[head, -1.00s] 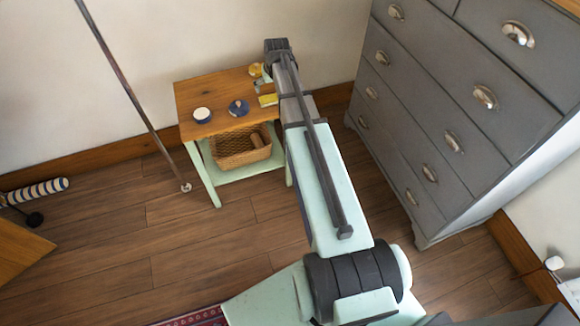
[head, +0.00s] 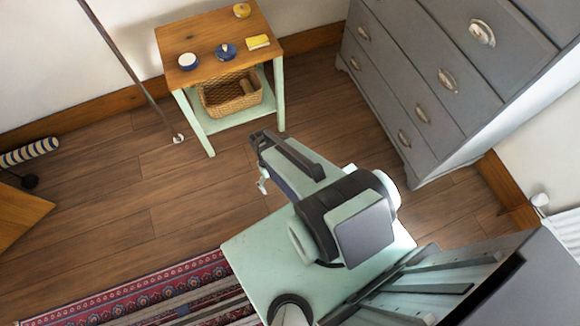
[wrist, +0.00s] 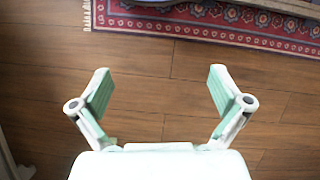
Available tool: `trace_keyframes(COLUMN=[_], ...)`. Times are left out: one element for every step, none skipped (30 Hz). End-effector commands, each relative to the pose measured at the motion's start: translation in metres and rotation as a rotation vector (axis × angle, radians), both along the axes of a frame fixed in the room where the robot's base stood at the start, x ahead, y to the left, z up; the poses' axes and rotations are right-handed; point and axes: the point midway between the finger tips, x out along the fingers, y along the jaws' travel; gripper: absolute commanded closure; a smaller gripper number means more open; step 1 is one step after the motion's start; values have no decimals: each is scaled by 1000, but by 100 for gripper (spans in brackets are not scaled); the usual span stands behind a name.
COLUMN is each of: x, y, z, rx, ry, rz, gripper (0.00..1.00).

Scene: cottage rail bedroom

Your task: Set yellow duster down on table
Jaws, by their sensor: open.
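The yellow duster (head: 258,42) lies flat on the right part of the wooden table top (head: 190,38) in the head view. My gripper (wrist: 160,90) is open and empty in the wrist view, with bare floor between its fingers. In the head view my gripper (head: 262,184) is small and partly hidden by the arm, low in front of the table and well apart from the duster. The duster is not in the wrist view.
On the table stand a white-topped blue pot (head: 188,61), a blue lidded pot (head: 226,50) and a yellow pot (head: 242,10). A wicker basket (head: 232,94) sits on the lower shelf. A grey drawer chest (head: 430,80) stands right. A red rug (head: 130,290) lies in front.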

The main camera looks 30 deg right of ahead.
Motion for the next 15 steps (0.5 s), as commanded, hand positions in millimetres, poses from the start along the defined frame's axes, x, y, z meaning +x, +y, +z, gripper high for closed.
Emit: trace_keyframes(x=[-30, -43, -59, -70, -80, -91, -98, -104, -110, -114, -116, -118, -119, -119, -119], y=[5, 7, 9, 10, 11, 13, 13, 14, 14, 14, 15, 15, 15, 15, 15], z=[-2, -4, -6, -6, -7, -8, -8, -8, -9, -9, -9, -9, -9, -9, -10], rx=[-2, -3, -5, -6, -8, -10, -11, -12, -14, -14, -15, -15, -15, -16, -16], ry=[42, 62, 88, 104, 120, 137, 148, 157, 168, 174, 178, 181, 183, 183, 184], rz=[12, 17, 23, 27, 31, 36, 38, 39, 42, 43, 44, 45, 45, 45, 46], gripper=[0, 0, 0, 0, 0, 0, 0, 0, 0, 0, 0, 0, 0, 0, 0])
